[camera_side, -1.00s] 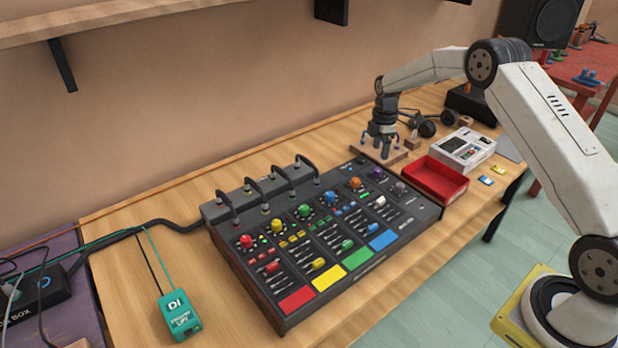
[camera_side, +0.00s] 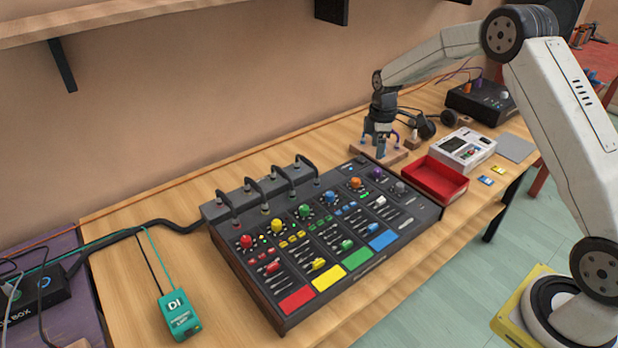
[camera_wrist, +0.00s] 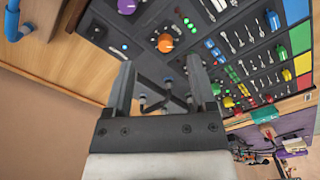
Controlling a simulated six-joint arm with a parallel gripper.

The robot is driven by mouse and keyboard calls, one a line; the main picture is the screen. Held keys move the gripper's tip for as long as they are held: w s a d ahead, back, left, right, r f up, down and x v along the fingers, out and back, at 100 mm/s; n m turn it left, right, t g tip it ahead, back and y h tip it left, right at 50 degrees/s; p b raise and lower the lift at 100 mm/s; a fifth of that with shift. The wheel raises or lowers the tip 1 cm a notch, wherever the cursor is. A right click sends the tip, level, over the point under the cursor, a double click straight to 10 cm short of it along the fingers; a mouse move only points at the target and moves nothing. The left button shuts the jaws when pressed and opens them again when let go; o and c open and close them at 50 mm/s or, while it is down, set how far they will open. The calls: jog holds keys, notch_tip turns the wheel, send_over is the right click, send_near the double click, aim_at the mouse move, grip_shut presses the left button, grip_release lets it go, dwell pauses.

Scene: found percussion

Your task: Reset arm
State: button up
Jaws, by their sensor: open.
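My gripper (camera_side: 376,152) points down at the far right part of the table, in front of or over a wooden board (camera_side: 402,157) with small blue and purple hooks. I cannot tell whether it touches the board. In the wrist view my gripper (camera_wrist: 160,76) has its two fingers apart, with nothing seen held between them. The mixer (camera_side: 330,240), with coloured knobs and pads, lies to its left in the side view. It also shows beyond the fingers in the wrist view (camera_wrist: 222,25).
A red tray (camera_side: 436,181), a white device (camera_side: 464,150) and a black box with knobs (camera_side: 482,103) stand right of the gripper. A teal DI box (camera_side: 179,316) lies at the front left. Black cable handles (camera_side: 270,183) rise behind the mixer. Bare wood is free left of the mixer.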

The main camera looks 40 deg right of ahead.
jog(key=s+a+r+m, duration=0.1)
jog(key=s+a+m, duration=0.2)
jog(key=s+a, duration=0.2)
jog(key=s+a+r+m+t, duration=0.1)
jog(key=s+a+m, duration=0.3)
jog(key=s, duration=0.7)
jog(key=s+a+r+m+t, duration=0.1)
jog(key=s+a+r+m, duration=0.1)
jog(key=s+a, duration=0.4)
jog(key=shift+s+r+m, duration=0.2)
jog(key=shift+s+m, duration=0.6)
jog(key=shift+s, duration=0.4)
